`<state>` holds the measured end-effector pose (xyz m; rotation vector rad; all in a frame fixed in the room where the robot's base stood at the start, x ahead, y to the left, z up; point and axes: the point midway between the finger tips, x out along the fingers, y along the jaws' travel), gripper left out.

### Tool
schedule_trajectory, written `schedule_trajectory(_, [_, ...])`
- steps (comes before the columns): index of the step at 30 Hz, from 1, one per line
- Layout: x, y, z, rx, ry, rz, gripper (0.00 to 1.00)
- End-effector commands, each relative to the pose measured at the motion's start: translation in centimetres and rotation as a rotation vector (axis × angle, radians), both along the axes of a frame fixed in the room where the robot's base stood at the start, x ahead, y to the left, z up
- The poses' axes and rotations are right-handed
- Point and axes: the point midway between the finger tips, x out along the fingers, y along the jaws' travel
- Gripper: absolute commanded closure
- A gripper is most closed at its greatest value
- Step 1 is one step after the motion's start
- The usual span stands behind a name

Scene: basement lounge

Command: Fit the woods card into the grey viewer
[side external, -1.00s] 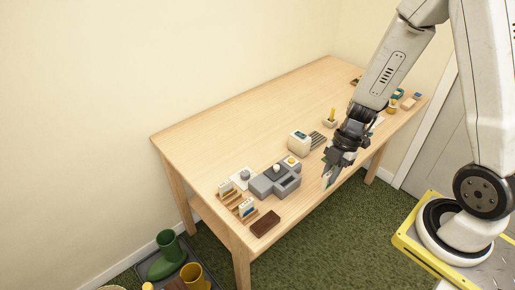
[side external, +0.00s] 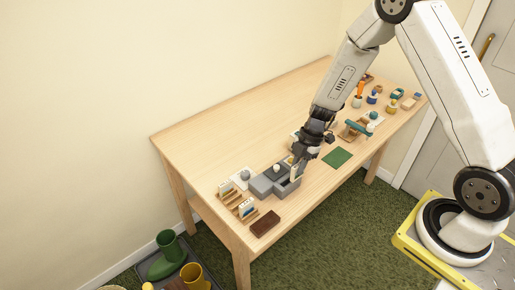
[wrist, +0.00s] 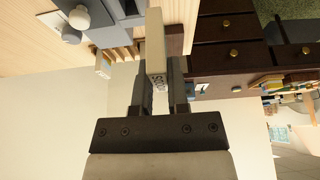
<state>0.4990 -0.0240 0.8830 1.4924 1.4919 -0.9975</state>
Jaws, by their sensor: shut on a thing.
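The grey viewer (side external: 262,187) stands near the table's front edge, with a white knob on top. Part of its grey body (wrist: 108,36) shows at the top left of the wrist view. My gripper (side external: 297,172) is at the viewer's right end, shut on a cream card (side external: 295,174). In the wrist view the card (wrist: 155,42) is seen nearly edge-on between my fingers (wrist: 159,80), sticking out past the tips. Its picture face is not readable, so I cannot tell that it is the woods card. I cannot tell whether it touches the viewer.
Wooden racks with cards (side external: 247,209) stand left of the viewer, by a dark brown block (side external: 265,223). A green mat (side external: 337,158) lies bare to the right. Several small items, including a teal-topped wooden stand (side external: 357,130), stand farther right. The table's back left is clear.

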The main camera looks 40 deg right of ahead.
Motion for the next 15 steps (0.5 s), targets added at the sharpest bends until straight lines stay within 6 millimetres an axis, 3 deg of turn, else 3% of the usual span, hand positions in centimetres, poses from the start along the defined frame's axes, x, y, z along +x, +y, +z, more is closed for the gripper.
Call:
schedule_trajectory(7, [2.0, -0.1, -2.6, 0.000, 0.001, 0.000, 1.00])
schedule_trajectory(15, [2.9, -0.1, -3.4, 0.000, 0.000, 0.000, 1.00])
